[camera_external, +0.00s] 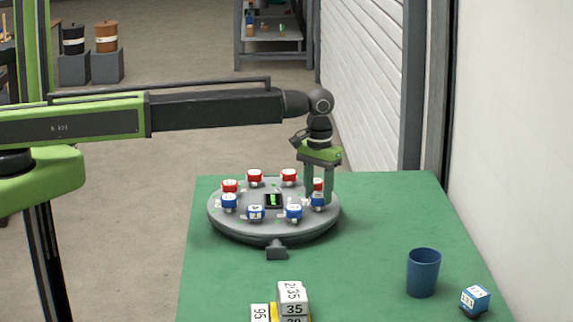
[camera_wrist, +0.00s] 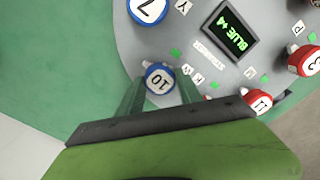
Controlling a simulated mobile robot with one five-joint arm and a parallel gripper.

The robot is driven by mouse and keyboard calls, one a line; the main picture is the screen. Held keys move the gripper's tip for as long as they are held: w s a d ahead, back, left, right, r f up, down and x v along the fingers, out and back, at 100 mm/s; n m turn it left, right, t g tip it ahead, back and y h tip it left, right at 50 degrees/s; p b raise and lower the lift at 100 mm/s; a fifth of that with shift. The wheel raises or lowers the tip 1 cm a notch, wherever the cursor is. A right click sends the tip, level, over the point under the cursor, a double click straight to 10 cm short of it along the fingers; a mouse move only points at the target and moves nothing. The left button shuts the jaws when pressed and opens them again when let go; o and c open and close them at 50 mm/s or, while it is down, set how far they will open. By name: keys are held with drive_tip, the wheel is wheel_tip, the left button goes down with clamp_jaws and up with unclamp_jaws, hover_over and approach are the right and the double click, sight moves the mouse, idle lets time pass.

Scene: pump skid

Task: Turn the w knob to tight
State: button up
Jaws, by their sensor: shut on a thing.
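A grey round turntable-like panel (camera_external: 273,228) carries a ring of red and blue numbered knobs. My gripper (camera_external: 317,200) reaches down at the panel's right side. In the wrist view its two fingers stand on either side of the blue knob 10 (camera_wrist: 159,78), and my gripper (camera_wrist: 160,82) is shut on it. Small white letter tags (camera_wrist: 191,74) lie just right of this knob, one looking like a W; which knob each belongs to is hard to tell. Green marks sit near the tags.
A small display (camera_wrist: 225,30) at the panel's middle shows green text, seemingly BLUE and a number. Neighbouring knobs are the blue 7 (camera_wrist: 148,10) and red 11 (camera_wrist: 257,101). A blue cup (camera_external: 423,273), a blue-white cube (camera_external: 475,300) and numbered blocks (camera_external: 292,298) stand on the green table (camera_external: 355,260).

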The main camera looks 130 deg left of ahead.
drive_tip(key=m, duration=0.8)
drive_tip(key=shift+m, duration=0.4)
drive_tip(key=m, duration=0.3)
drive_tip(key=shift+m, duration=2.2)
drive_tip(key=o, duration=1.4)
